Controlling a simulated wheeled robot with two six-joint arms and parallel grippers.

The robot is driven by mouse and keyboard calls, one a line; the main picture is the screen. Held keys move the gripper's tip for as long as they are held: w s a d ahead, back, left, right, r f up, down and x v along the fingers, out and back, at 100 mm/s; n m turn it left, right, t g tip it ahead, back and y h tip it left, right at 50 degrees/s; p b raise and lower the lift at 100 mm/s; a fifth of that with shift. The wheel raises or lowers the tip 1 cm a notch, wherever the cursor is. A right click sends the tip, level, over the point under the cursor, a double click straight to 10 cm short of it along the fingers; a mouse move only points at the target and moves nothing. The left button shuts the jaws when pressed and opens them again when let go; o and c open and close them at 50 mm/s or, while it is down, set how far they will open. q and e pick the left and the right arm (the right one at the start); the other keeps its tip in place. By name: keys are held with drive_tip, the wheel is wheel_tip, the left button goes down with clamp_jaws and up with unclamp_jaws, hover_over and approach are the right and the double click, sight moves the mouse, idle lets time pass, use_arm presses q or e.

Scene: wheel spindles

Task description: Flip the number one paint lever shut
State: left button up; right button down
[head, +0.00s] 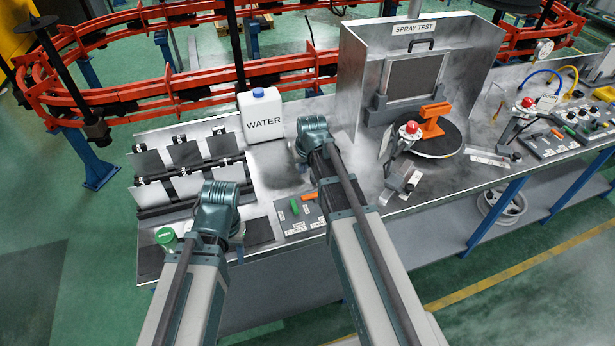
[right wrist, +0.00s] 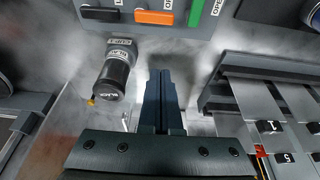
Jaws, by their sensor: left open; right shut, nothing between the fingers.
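A grey lever panel (head: 297,224) lies at the front of the bench. It carries a green lever (head: 294,206) and an orange lever (head: 309,196). In the right wrist view the orange lever (right wrist: 155,17) lies sideways, the green lever (right wrist: 194,12) stands at right angles to it, and a black lever (right wrist: 100,13) lies sideways too. I cannot read which is number one. My right gripper (right wrist: 163,105) is shut and empty, over the bench and apart from the levers; its arm hides part of the panel. My left gripper (head: 226,238) is open, left of the panel, its fingers mostly hidden.
A black-capped cylinder (right wrist: 112,75) stands left of my right fingers. A rack with numbered plates (head: 185,155) is on the left. A water jug (head: 262,118) stands behind. The spray booth (head: 360,60), turntable (head: 440,140) and a second lever panel (head: 550,140) are to the right.

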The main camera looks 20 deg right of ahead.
drive_tip(key=shift+f, duration=0.1)
idle(0.3)
drive_tip(key=b+x, duration=1)
drive_tip(key=shift+f, duration=0.15)
drive_tip(key=s, duration=0.4)
drive_tip(key=shift+d+r, duration=0.1)
drive_tip(key=shift+r, duration=0.25)
drive_tip(key=shift+s, duration=0.15)
